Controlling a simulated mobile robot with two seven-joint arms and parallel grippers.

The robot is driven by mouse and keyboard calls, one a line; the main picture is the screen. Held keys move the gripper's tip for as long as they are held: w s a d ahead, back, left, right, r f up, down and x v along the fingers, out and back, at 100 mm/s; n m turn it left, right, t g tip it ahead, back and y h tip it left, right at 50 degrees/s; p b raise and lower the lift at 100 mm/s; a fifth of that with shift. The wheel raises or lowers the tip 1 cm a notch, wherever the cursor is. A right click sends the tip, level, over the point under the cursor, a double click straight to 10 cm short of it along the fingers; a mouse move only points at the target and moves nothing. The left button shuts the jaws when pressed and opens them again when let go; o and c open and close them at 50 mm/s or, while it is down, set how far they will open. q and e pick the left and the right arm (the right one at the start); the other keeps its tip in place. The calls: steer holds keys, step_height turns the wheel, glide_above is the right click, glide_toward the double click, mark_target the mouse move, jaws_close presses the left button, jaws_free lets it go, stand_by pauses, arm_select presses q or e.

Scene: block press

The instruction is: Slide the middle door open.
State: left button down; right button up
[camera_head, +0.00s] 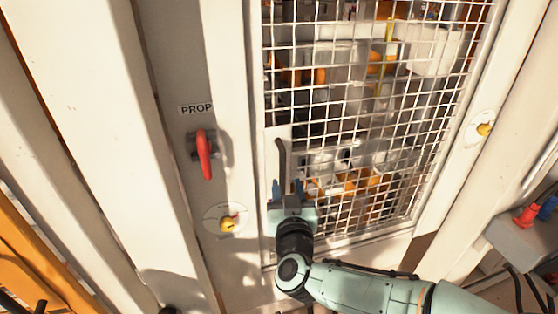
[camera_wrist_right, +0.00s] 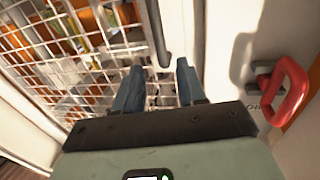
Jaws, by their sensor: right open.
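The middle door (camera_head: 271,147) is a white-framed wire mesh panel, and its mesh also fills the left of the right wrist view (camera_wrist_right: 62,48). A dark upright bar handle (camera_head: 281,155) is on the door's left edge. It also shows in the right wrist view (camera_wrist_right: 154,30). My right gripper (camera_head: 287,184) is open, with its blue fingers pointing up just below the handle's lower end. In the right wrist view the handle's end lies in line with the gap between the fingertips (camera_wrist_right: 160,67). I cannot tell whether they touch. My left gripper is out of view.
A red lever (camera_head: 204,155) sticks out from the post left of the door, under a "PROP" label (camera_head: 196,109). A yellow knob (camera_head: 228,224) is below it. Another yellow knob (camera_head: 485,129) is on the right post. Machinery shows behind the mesh.

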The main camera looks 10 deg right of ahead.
mark_target(283, 165)
steer(key=w, duration=0.3)
steer(key=w+d+p, duration=0.1)
steer(key=w, duration=0.6)
steer(key=shift+d+p, duration=0.25)
steer(key=shift+p, duration=0.15)
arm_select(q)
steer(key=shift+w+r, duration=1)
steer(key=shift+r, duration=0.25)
arm_select(e)
steer(key=shift+s, duration=0.1)
jaws_close()
